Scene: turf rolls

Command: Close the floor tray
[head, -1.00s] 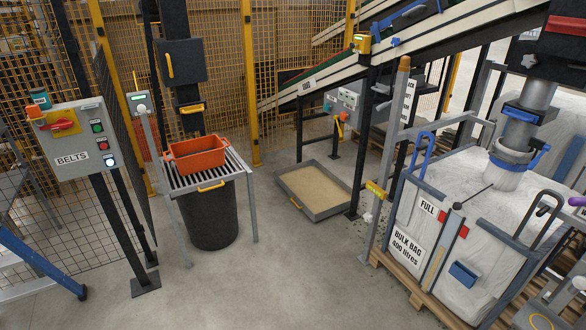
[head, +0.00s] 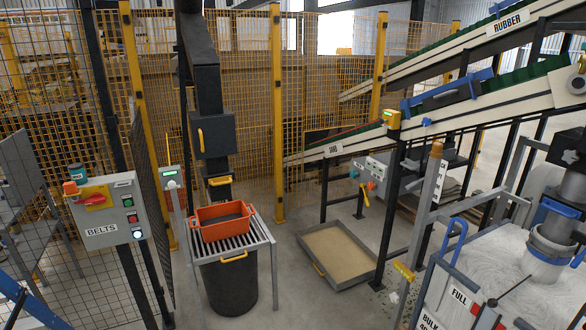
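The floor tray (head: 318,266) is a shallow grey metal tray on the concrete floor, with a layer of sand-coloured material (head: 340,252) in it. It lies below the lower conveyor, marked SAND, and most of it shows in the open. Neither of my grippers shows in the head view.
An orange tub (head: 224,222) sits on a slatted stand (head: 238,245) over a black bin (head: 231,285), left of the tray. A grey BELTS panel (head: 107,212) stands at left. A bulk bag (head: 480,275) and grey frame stand at right. Bare floor lies between bin and tray.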

